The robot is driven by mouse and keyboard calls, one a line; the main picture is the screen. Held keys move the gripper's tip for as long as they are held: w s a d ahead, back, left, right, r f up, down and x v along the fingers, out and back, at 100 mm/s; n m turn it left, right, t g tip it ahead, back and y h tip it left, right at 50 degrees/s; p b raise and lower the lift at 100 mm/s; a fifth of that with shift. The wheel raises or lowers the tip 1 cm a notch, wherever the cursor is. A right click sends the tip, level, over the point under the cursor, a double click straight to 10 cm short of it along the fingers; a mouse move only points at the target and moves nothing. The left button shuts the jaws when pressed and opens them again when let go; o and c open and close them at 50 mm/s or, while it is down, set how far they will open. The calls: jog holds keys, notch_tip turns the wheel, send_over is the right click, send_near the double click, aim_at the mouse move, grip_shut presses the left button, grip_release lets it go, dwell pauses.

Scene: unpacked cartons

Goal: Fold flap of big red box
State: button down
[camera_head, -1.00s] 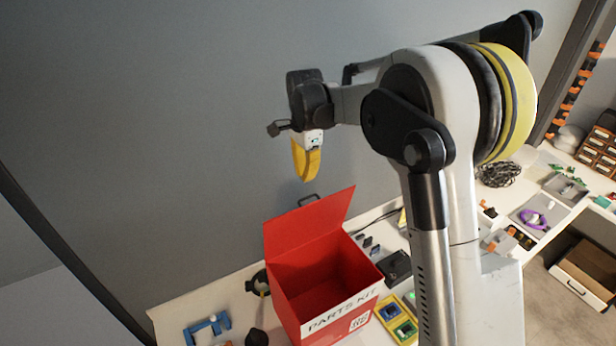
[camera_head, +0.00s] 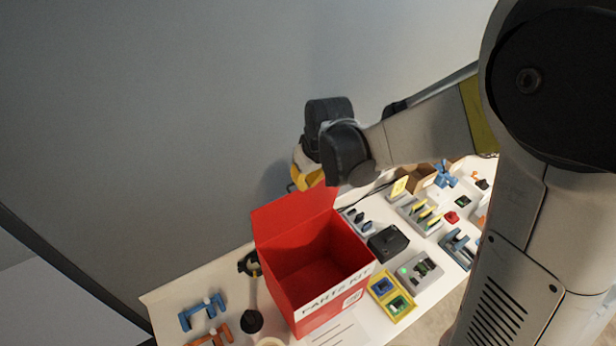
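The big red box (camera_head: 338,292) stands on the white table, with "PARTS KIT" lettering on its front face. Its top is open and the inside looks empty. One red flap (camera_head: 290,213) stands up and leans back from the rear edge, towards the wall. My gripper (camera_head: 306,180), with yellow fingers, is just behind and above the flap's top edge. My dark wrist hides much of the gripper, and I cannot tell whether it touches the flap or how far the fingers are apart.
The grey wall rises close behind the table (camera_head: 190,283). A black device (camera_head: 387,243) and a yellow tray (camera_head: 392,298) stand right of the box. Blue (camera_head: 203,311) and orange (camera_head: 212,336) clamp-like parts lie to its left. A tape roll (camera_head: 270,342) is at the front.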

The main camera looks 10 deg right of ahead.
notch_tip(320, 180, down, 11)
jog(key=b, duration=0.7)
jog(key=w+p, duration=0.1)
jog(key=w+a+r+p, duration=0.1)
jog(key=w, duration=0.1)
jog(key=w+a+p, duration=0.1)
jog(key=w, duration=0.1)
jog(key=shift+r, duration=0.15)
jog(key=w, duration=0.1)
jog(key=w+a+b, duration=0.1)
jog(key=w, duration=0.1)
jog(key=shift+a, duration=0.1)
jog(key=a+p+v, duration=0.1)
jog(key=p+v, duration=0.3)
jog(key=v, duration=0.5)
jog(key=shift+w+d+r+p, duration=0.2)
jog(key=shift+d+p, duration=0.15)
